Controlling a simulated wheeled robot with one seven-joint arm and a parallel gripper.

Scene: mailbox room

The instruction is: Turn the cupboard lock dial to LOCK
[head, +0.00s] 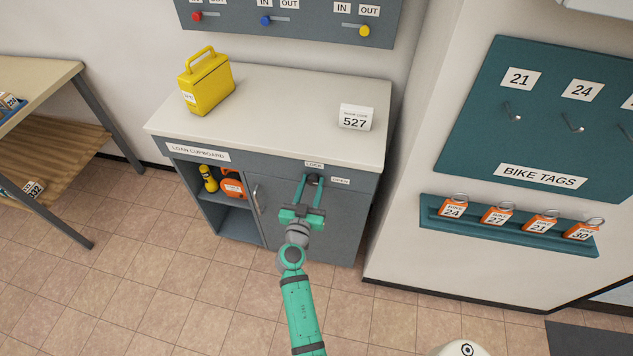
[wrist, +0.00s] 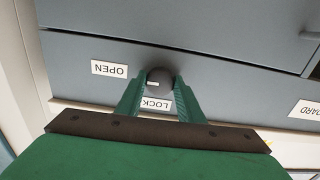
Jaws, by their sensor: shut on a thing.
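The dark round lock dial (head: 313,180) is on the grey front of the loan cupboard (head: 341,218), near its upper right. A LOCK label (head: 314,164) is above it and an OPEN label (head: 340,181) is to its right. In the upside-down wrist view the dial (wrist: 160,77) carries a short white mark, lying sideways on the side of the OPEN label (wrist: 109,69). The LOCK label (wrist: 155,104) is partly hidden by my fingers there. My green gripper (head: 313,184) is shut on the dial, one finger on each side.
A yellow case (head: 206,83) and a 527 sign (head: 355,118) stand on the cupboard top. The open shelf left of the door holds a yellow item (head: 208,178) and an orange item (head: 232,184). A bike tag ledge (head: 500,225) is on the wall at right.

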